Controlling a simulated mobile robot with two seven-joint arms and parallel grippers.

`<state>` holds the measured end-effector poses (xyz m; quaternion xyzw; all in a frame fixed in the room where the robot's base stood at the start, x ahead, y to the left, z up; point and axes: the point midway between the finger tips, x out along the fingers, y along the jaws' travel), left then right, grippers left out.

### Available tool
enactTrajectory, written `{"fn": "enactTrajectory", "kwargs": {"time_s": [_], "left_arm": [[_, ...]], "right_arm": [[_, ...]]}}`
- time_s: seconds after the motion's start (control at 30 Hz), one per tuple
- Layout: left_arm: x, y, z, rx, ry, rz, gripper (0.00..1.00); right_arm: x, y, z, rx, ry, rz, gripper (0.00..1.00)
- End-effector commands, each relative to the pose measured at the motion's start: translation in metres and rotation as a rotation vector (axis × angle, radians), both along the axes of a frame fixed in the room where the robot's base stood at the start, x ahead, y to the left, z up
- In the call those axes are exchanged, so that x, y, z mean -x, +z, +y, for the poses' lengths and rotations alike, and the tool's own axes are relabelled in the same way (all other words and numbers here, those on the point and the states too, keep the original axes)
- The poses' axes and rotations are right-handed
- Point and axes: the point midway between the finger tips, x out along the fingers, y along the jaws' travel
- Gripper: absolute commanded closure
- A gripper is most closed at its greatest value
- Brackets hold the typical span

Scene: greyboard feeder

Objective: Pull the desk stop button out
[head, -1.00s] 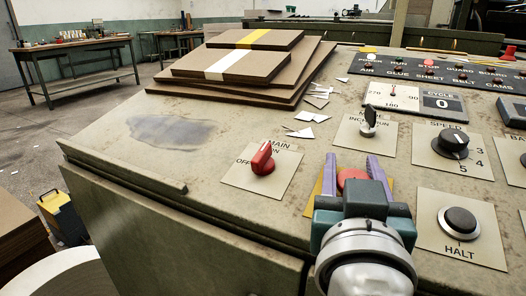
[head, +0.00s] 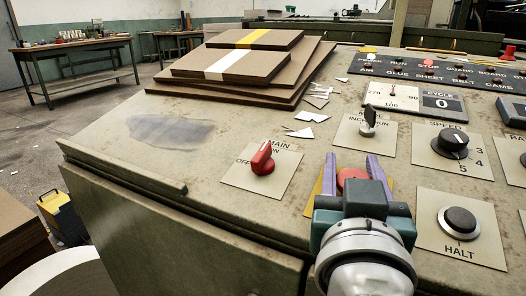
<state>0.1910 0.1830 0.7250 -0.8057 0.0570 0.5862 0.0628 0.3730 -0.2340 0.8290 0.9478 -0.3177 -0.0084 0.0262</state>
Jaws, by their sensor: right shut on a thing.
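The desk stop button (head: 351,176) is a red round cap on a yellow plate (head: 313,199), right of the red main switch on the sloping desk. My right gripper (head: 352,172) reaches in from the bottom, with one purple finger on each side of the red cap. It is shut on the button. The gripper body hides the lower part of the button and most of its plate. How far out the button stands cannot be seen. My left gripper is not in view.
Close by are the red main switch (head: 262,159), the mode key (head: 369,121), the speed knob (head: 453,144) and the black halt button (head: 460,222). Stacked brown boards (head: 240,65) and white scraps lie at the back.

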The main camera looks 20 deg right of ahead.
Motion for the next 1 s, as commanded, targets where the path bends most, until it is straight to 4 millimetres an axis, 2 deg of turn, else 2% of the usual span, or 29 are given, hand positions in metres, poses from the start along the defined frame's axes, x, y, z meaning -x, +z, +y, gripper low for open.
{"fn": "enactTrajectory", "kwargs": {"time_s": [0.2, 0.43, 0.47, 0.7, 1.0], "left_arm": [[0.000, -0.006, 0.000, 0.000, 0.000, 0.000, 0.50], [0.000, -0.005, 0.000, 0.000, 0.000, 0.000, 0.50], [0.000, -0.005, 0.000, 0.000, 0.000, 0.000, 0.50], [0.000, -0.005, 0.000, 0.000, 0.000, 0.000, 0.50], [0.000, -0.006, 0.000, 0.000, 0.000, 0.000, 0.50]], "right_arm": [[0.002, 0.011, 0.002, -0.002, 0.000, -0.003, 1.00], [0.002, 0.014, 0.003, 0.002, 0.000, -0.005, 1.00], [0.002, 0.014, 0.003, 0.003, 0.000, -0.005, 0.48], [0.002, 0.013, 0.003, 0.000, 0.000, -0.002, 0.23], [0.005, 0.011, 0.005, -0.001, 0.002, 0.000, 0.23]]}}
